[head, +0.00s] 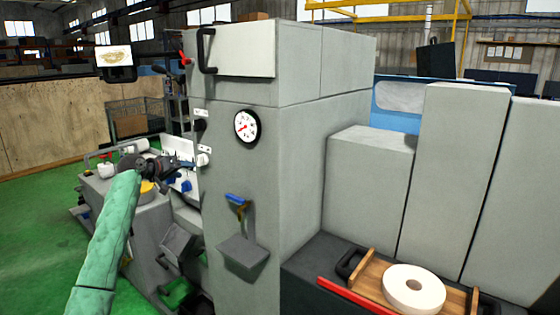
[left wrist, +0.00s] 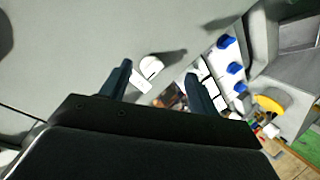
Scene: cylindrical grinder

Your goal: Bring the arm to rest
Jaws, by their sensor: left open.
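My left arm (head: 108,230), in a green sleeve, reaches up from the bottom left in the head view. Its left gripper (head: 184,164) is in front of the control panel at the left side of the grey grinder (head: 240,170). In the left wrist view the two fingers of the left gripper (left wrist: 157,84) are spread apart with nothing held between them. A white knob (left wrist: 150,68) on the grey face shows beyond the gap between them; I cannot tell whether a finger touches it. My right gripper is not in view.
Blue knobs (left wrist: 233,68) sit beside the fingers. A round gauge (head: 246,126) and a blue-handled item above a grey holder (head: 243,255) are on the grinder's front. A white grinding wheel (head: 413,288) lies on a wooden tray (head: 372,272) at right. Green floor is open at left.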

